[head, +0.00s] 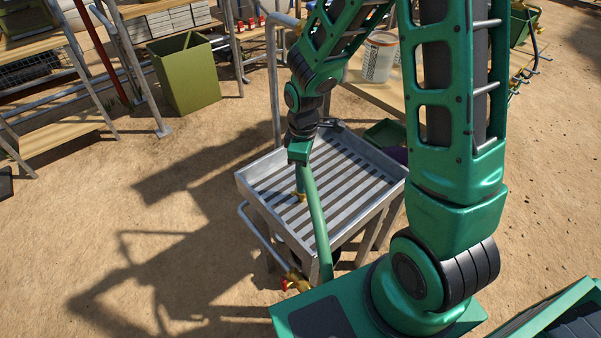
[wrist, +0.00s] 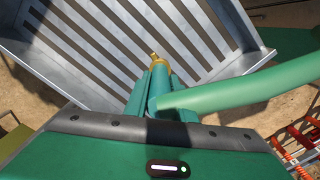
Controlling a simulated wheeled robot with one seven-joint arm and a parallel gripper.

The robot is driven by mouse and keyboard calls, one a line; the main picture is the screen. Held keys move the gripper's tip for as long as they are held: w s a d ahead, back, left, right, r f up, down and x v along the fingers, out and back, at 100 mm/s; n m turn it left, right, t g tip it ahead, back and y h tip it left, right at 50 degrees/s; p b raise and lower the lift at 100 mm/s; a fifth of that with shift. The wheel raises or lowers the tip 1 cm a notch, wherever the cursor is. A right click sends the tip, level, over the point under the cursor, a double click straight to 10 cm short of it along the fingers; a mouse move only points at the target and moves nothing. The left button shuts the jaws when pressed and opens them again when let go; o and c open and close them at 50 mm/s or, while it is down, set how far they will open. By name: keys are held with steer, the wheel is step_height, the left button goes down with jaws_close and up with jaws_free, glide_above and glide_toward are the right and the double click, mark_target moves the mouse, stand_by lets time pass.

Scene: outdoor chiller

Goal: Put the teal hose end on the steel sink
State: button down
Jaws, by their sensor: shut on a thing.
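The steel sink (head: 250,180) is a shallow metal tray on legs with a slatted bottom, in the middle of the head view. It fills the top of the wrist view (wrist: 75,65). My gripper (head: 299,180) points down over the sink, shut on the teal hose end. The hose end's brass tip (wrist: 157,62) sticks out past the fingers, above the slats; it also shows in the head view (head: 299,196). I cannot tell whether it touches the slats. The teal hose (head: 315,222) runs from the gripper over the sink's near rim. The fingers partly hide the grip.
A brass tap with a red handle (head: 297,281) is below the sink's near edge. A green bin (head: 185,75) and shelving stand behind left. A white bucket (head: 380,57) stands on a wooden bench behind the sink. Sandy ground at left is clear.

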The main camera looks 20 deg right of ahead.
steer(key=c, duration=1.5)
jaws_free()
step_height(320, 180, up, 12)
steer(key=shift+r, duration=0.1)
